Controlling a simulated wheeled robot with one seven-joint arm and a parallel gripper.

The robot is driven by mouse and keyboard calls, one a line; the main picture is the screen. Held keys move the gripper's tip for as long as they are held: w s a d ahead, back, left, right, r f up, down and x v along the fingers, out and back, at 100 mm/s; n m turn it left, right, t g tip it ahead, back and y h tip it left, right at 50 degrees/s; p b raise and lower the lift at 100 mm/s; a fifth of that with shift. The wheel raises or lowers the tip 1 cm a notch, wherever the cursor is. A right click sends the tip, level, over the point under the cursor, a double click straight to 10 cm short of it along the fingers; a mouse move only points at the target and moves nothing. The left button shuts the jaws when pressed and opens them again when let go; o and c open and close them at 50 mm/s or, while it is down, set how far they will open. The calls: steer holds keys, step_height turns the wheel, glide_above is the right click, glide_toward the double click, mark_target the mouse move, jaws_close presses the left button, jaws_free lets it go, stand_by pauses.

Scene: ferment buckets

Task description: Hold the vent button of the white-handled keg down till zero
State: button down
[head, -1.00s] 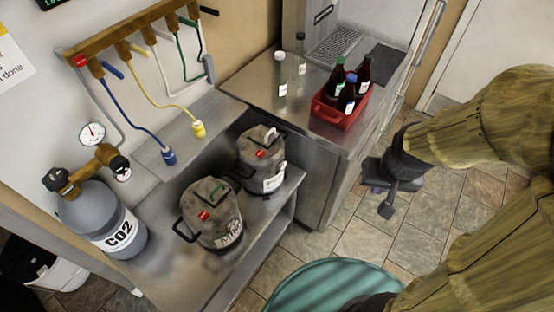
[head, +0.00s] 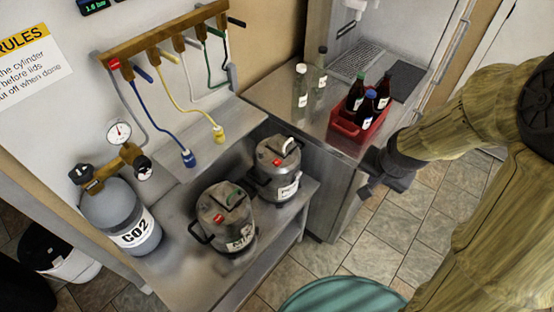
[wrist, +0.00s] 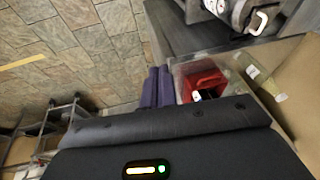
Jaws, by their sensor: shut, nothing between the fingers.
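The white-handled keg (head: 274,184) is a grey steel keg with a dark-lettered label. It stands upright on the low steel shelf, behind the green-handled keg (head: 226,236). Its white handle (head: 289,147) and a small red patch (head: 277,162) show on its lid; I cannot tell whether the patch is the vent button. Part of a keg with a white handle (wrist: 262,21) shows at the top of the wrist view. My gripper (head: 368,192) is beside the counter's right front corner, well apart from the keg. Its purple fingers (wrist: 157,87) are shut and empty.
A CO2 cylinder (head: 122,218) stands left. Coloured hoses hang from a wooden rack (head: 165,33). A cut-off display (head: 97,5) is at top left.

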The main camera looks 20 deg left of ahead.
steer(key=w+a+f+m+t+y+p, duration=0.1)
steer(key=w+a+f+m+y, duration=0.1)
steer(key=w+a+m, duration=0.4)
steer(key=w+a+f+m+y+p, duration=0.15)
steer(key=w+a, duration=0.25)
steer(key=a, duration=0.5)
steer(key=m+t+y+p, duration=0.1)
steer(key=m+y+p, duration=0.15)
steer(key=m, duration=0.35)
glide_above(279, 164)
step_height(279, 164, down, 3)
steer(key=shift+r+b, duration=0.1)
steer(key=shift+b, duration=0.3)
step_height(279, 164, down, 9)
steer(key=b, duration=0.6)
steer(key=shift+w, duration=0.1)
steer(key=shift+f+b, duration=0.35)
steer(key=shift+b, duration=0.1)
